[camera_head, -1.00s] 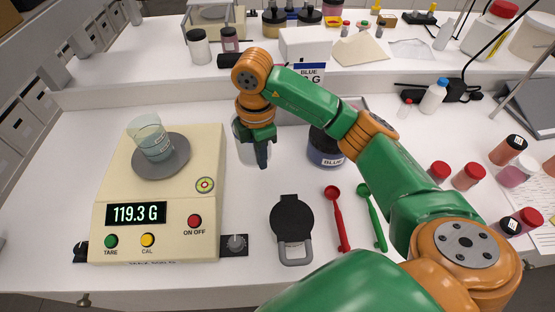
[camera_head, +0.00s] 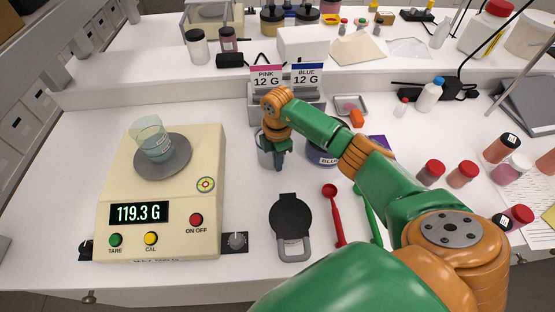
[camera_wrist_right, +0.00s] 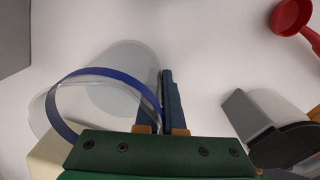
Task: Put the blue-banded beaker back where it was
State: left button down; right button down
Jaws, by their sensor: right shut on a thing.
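My right gripper (camera_head: 279,163) is shut on the blue-banded beaker (camera_head: 264,152), a clear vessel standing upright between the scale and the blue jar. In the right wrist view the beaker's blue band (camera_wrist_right: 112,77) curves left of the gripper (camera_wrist_right: 166,80), whose fingers pinch the wall. I cannot tell whether its base touches the table. Another clear beaker (camera_head: 147,132) stands on the pan of the scale (camera_head: 112,185), whose display reads 119.3 G. My left gripper is not in view.
Cards reading PINK 12 G (camera_head: 266,77) and BLUE 12 G (camera_head: 307,76) stand behind the gripper. A jar labelled BLUE (camera_head: 321,158) is close on the right. A black-lidded item (camera_head: 290,213) and a red scoop (camera_head: 333,212) lie in front.

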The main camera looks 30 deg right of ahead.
jog(key=c, duration=1)
grip_release()
jog(key=shift+c, duration=0.2)
notch_tip(320, 180, up, 10)
jog(key=shift+f+b, duration=0.15)
jog(key=shift+b, duration=1.05)
jog(key=shift+r+p, duration=0.3)
jog(key=shift+r, duration=1.05)
jog(key=shift+f, duration=0.1)
